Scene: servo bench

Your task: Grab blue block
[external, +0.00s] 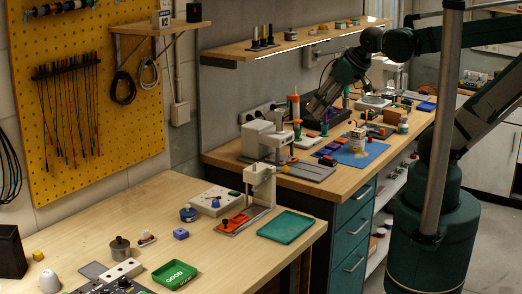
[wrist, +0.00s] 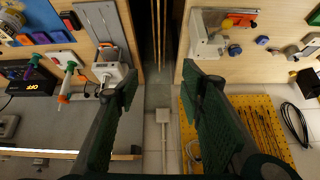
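A small blue block (external: 180,233) lies on the near wooden table in the external view. A small blue piece that looks like it shows in the wrist view (wrist: 262,40), at the upper right. Several blue-purple blocks (external: 325,152) also lie on the far bench; one shows in the wrist view (wrist: 41,38). My gripper (external: 312,122) is over the far bench, well away from the near table's block. In the wrist view its two dark green fingers (wrist: 160,80) are wide apart, with nothing between them, above the gap between the benches.
A white clamp-like stand (external: 262,185), a teal tray (external: 287,227), a green GOOD tray (external: 174,274) and a blue round knob (external: 188,214) are on the near table. A white device (external: 262,138) and a blue mat (external: 358,152) are on the far bench. The near table's left-middle is fairly clear.

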